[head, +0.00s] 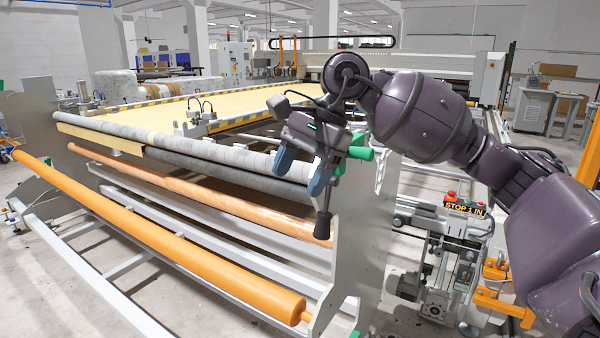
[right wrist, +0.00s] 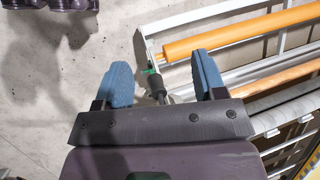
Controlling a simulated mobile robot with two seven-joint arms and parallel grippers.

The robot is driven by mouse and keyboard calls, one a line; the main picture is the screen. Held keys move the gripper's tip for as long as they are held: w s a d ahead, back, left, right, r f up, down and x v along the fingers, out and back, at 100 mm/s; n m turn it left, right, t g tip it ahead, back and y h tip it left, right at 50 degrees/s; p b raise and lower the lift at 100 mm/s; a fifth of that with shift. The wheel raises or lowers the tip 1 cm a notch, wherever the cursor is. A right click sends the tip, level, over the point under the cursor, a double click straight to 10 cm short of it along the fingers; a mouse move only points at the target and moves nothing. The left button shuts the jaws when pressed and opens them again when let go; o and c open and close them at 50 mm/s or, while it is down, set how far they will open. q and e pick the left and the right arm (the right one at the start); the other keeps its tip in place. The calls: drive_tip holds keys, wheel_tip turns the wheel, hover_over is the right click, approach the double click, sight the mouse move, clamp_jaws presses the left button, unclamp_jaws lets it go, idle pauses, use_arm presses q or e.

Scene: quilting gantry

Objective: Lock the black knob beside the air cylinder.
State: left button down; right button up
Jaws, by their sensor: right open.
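A black knob (head: 322,226) on a dark lever hangs down at the near right end of the roller frame. It also shows in the right wrist view (right wrist: 157,85), in the gap between the fingers. My right gripper (head: 300,172) is open, with two blue fingertips pointing down, above and slightly left of the knob in the head view. In the right wrist view its fingers (right wrist: 162,74) are spread and hold nothing. I cannot tell how far the knob is from the fingers in depth. I cannot clearly make out the air cylinder. My left gripper is out of view.
A long orange roller (head: 160,232) lies along the frame's front, with grey and copper-coloured rolls behind it. The frame's grey end plate (head: 362,225) stands beside the knob. Bare floor lies nearby.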

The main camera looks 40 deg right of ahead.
clamp_jaws()
idle(0.8)
drive_tip(key=shift+o, duration=0.3)
unclamp_jaws()
drive_tip(key=v, duration=1)
drive_tip(key=shift+d+r+p, duration=0.25)
drive_tip(key=shift+r+p, duration=0.05)
drive_tip(key=shift+r, duration=0.05)
drive_tip(key=shift+s, duration=0.1)
